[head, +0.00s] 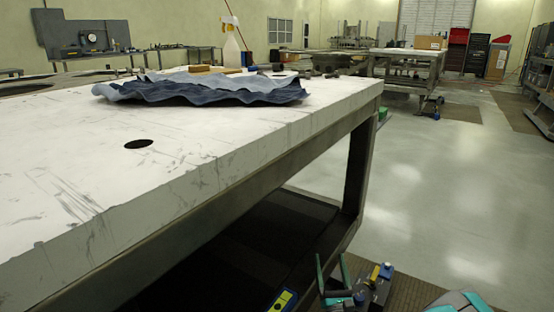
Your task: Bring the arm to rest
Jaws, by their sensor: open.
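My gripper (330,256) is low at the bottom of the head view. Its two thin teal fingers point upward in the picture and stand apart, with nothing seen between them. It is in front of the workbench's open underside, below the level of the bench top. Behind it, to the right, dark, blue and yellow parts of my arm show. The bottom edge cuts off the rest of the arm.
A white-topped workbench (205,168) fills the left and has a dark lower shelf. Crumpled blue cloth (200,92) and a spray bottle (231,50) are on it. Open pale floor (440,180) lies to the right. Another bench (408,54) stands farther back.

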